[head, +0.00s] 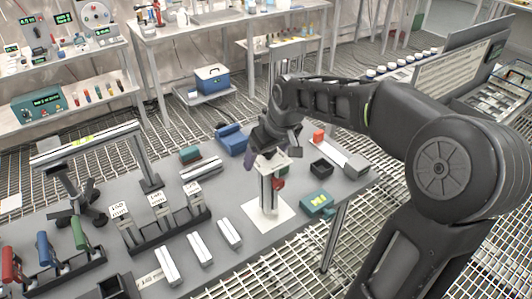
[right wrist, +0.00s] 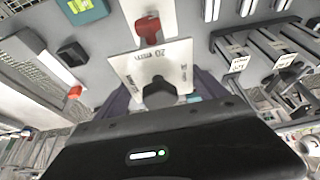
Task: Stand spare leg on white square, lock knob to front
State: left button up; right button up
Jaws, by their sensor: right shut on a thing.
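The spare leg (head: 267,188) is upright, its pale end plate on top and its red lock knob (head: 278,183) facing toward me and slightly right. Its foot is over the white square (head: 252,208) on the grey table; I cannot tell whether it touches. My right gripper (head: 266,150) is shut on the leg's top end from above. In the right wrist view the plate (right wrist: 172,62) reads "20 mm", a dark knob-like part (right wrist: 160,92) sits on it, and the red knob (right wrist: 148,28) sticks out beyond its edge. My left gripper is not in view.
A teal box (head: 317,204), a black open bin (head: 321,167) and a rail with a red block (head: 319,135) lie right of the square. A blue box (head: 231,140) is behind. Labelled holders (head: 160,215) and loose profiles (head: 229,233) are left. A gantry (head: 90,145) stands far left.

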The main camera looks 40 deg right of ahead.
aim_at(273, 152)
jog(key=shift+f+b, duration=0.6)
jog(key=shift+f, duration=0.2)
dwell(0.4)
jog(key=o, duration=2)
jog(key=shift+v, duration=3.95)
